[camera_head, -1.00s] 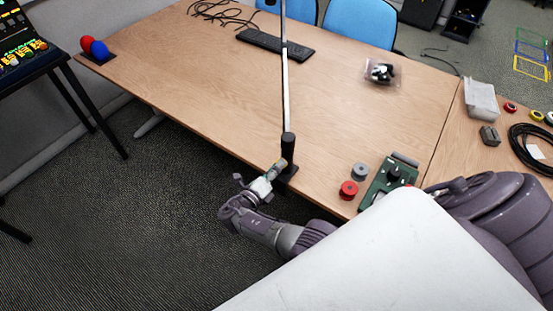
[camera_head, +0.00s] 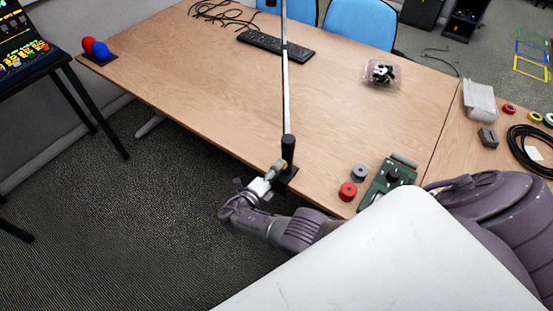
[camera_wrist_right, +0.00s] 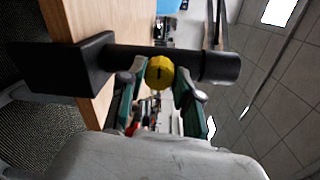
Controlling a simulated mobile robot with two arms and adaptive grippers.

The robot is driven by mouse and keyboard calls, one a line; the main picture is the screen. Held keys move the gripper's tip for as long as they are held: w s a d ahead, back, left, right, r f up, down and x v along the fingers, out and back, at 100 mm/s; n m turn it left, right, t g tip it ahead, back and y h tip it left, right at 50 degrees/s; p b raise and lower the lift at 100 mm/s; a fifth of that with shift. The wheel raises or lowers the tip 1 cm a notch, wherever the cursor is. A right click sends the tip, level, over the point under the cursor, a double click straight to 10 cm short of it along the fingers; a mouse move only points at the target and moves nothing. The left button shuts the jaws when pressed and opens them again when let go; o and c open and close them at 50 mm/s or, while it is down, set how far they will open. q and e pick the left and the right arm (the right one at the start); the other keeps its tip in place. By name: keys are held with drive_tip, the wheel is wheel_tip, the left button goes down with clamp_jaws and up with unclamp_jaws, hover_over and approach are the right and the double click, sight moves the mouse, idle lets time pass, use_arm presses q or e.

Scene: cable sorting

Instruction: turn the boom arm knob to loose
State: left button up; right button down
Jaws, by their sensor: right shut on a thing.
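The boom arm (camera_head: 286,90) rises from a black clamp base (camera_head: 288,150) at the table's near edge. In the right wrist view, its black post (camera_wrist_right: 215,67) lies sideways, and the round yellow knob (camera_wrist_right: 159,73) with a short dark mark faces me. My right gripper (camera_head: 277,170) is at the base in the head view. Its two green-sided fingers (camera_wrist_right: 160,85) are shut on the knob from both sides. In the head view the knob is mostly hidden by the fingers. My left gripper is not in view.
On the wooden table (camera_head: 200,70), a red spool (camera_head: 348,191), a grey spool (camera_head: 359,172) and a green control box (camera_head: 388,183) stand right of the boom base. A keyboard (camera_head: 275,44) and a clear bag (camera_head: 382,74) lie farther back. The table's middle is mostly clear.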

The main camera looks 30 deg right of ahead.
drive_tip(key=shift+w+r, duration=0.1)
drive_tip(key=c, duration=0.8)
unclamp_jaws()
